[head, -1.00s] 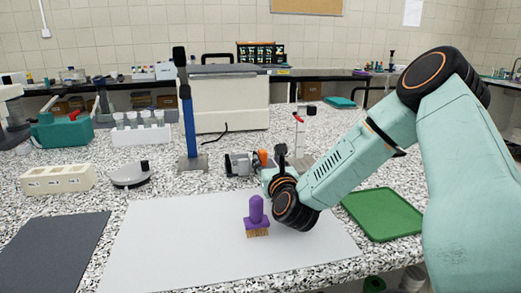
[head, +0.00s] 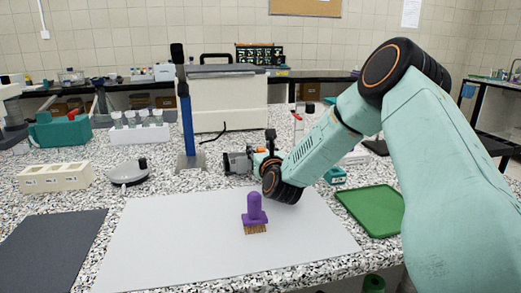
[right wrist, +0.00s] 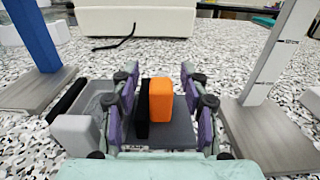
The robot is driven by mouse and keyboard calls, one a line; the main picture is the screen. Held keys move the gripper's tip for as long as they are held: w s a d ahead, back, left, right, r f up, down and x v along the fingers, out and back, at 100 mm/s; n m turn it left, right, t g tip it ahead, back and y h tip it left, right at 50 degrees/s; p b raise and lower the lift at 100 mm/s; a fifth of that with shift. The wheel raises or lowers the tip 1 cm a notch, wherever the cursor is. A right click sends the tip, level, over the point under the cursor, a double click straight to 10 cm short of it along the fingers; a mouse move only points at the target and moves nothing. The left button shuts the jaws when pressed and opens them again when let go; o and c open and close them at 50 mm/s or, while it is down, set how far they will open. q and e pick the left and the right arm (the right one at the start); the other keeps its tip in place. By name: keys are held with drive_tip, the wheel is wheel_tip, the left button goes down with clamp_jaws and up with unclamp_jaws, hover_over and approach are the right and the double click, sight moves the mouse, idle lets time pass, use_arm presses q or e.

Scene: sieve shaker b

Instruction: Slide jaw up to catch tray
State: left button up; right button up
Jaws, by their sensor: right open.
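My right gripper (head: 263,158) reaches over the speckled bench to a small grey fixture (head: 237,163). In the right wrist view, its purple-padded fingers (right wrist: 160,84) stand open on either side of an upright orange block (right wrist: 161,100), with a gap on each side. A black pad (right wrist: 143,112) is on the block's left face; this looks like the jaw. The jaw stands on a dark grey base (right wrist: 178,136). A grey open box (right wrist: 97,94), perhaps the catch tray, lies to its left, partly hidden by the left finger. My left gripper is not in view.
A blue post (head: 187,128) stands left of the fixture and a pale post (right wrist: 267,62) right of it. A purple brush (head: 254,210) stands on the white mat (head: 170,235) in front. A green tray (head: 368,210) lies at right. A large cream box (head: 226,100) stands behind.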

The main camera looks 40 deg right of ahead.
drive_tip(key=shift+d, duration=0.1)
drive_tip(key=shift+c, duration=1.4)
clamp_jaws()
